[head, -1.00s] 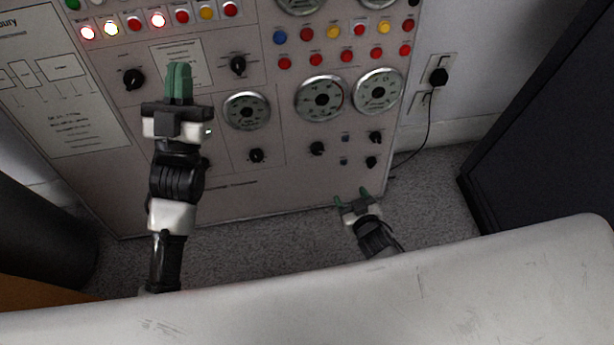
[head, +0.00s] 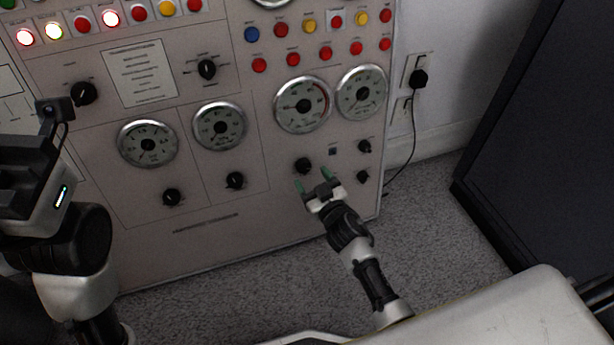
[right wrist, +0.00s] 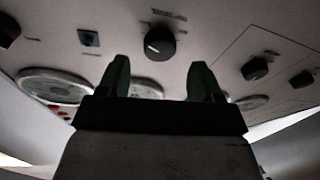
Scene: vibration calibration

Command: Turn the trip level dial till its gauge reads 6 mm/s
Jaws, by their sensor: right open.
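A black dial (head: 303,166) sits on the cabinet panel below a round gauge with a red band (head: 302,104). Labels and the gauge reading are too small to read, so I cannot confirm it is the trip level dial. My right gripper (head: 313,180) is open and empty, just in front of and slightly below that dial. In the right wrist view the same dial (right wrist: 160,43), with a pale pointer mark, shows beyond and between the two green fingertips, apart from them. My left gripper (head: 48,190) is at the left edge; its fingers are not visible.
Other dials are close by: one to the left (head: 235,180) and two to the right (head: 364,146), (head: 362,177). A plugged-in cable (head: 413,130) hangs on the wall. A dark cabinet (head: 530,150) stands at right.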

